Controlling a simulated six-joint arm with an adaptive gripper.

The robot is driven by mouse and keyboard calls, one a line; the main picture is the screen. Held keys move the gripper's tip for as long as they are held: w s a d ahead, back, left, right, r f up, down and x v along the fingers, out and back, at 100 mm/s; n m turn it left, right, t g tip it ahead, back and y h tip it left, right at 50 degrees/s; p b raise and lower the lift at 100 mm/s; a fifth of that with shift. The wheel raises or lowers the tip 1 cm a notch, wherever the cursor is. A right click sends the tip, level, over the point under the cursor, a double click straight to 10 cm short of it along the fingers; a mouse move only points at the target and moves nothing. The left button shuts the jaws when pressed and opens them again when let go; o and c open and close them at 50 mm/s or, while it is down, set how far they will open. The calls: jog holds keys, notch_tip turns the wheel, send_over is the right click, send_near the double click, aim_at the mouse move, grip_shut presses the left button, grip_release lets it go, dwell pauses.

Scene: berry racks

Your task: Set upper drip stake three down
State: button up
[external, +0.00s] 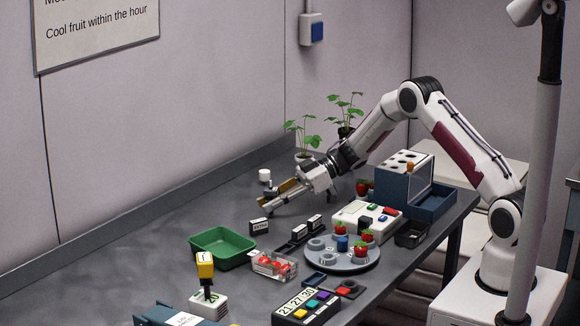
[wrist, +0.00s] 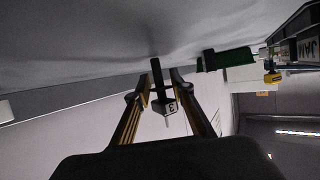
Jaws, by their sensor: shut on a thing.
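My gripper (external: 270,201) is low over the far left part of the grey bench, its fingers pointing left and down. In the wrist view my gripper (wrist: 160,90) is shut on a dark drip stake (wrist: 156,72) with a pale head marked 3 (wrist: 170,108). The stake lies between the fingertips, and its dark end reaches past them toward the grey surface. In the external view the stake is too small and too close to the fingers to make out clearly. Whether it touches the bench cannot be told.
A white cylinder (external: 265,176) stands just behind my gripper. Two leafy plants (external: 304,137) (external: 346,112) stand behind my wrist. A small black labelled block (external: 258,227) and a green tray (external: 211,253) are in front. A round berry stand (external: 328,265) is to the right. The bench's left is clear.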

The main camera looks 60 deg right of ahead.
jog(key=shift+f, duration=0.1)
jog(key=o, duration=0.8)
jog(key=shift+v, duration=0.75)
jog(key=v, duration=0.3)
jog(key=shift+d+r, duration=0.2)
jog(key=shift+s+r, duration=0.1)
jog(key=shift+r, duration=3.45)
